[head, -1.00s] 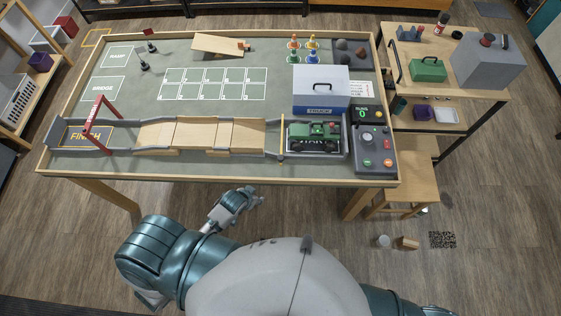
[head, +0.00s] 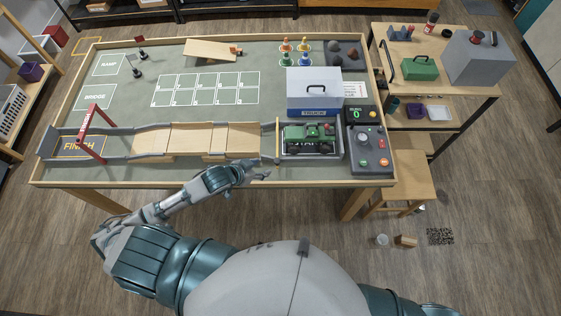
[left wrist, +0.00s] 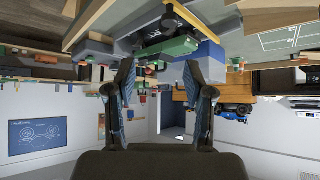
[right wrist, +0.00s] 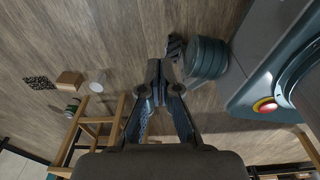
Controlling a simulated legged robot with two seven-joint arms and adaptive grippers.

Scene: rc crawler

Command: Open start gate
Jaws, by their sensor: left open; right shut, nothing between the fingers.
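The start gate is a thin yellowish bar (head: 277,141) across the track, between the wooden ramp sections and the start bay. It looks upright and closed across the lane. The green crawler (head: 312,134) sits in the start bay just right of the gate. My left gripper (head: 262,170) is open and empty at the table's front edge, just below and left of the gate's near end, apart from it. In the left wrist view its spread fingers (left wrist: 163,90) show below the crawler (left wrist: 165,45). My right gripper (right wrist: 157,80) is shut and empty, off the table above the floor.
A control box (head: 370,150) with a knob and buttons stands right of the start bay. A blue-and-white truck box (head: 314,90) stands behind it. The grey side walls and wooden ramps (head: 200,138) run left to a red finish arch (head: 88,125). A stool (head: 405,185) stands at the right.

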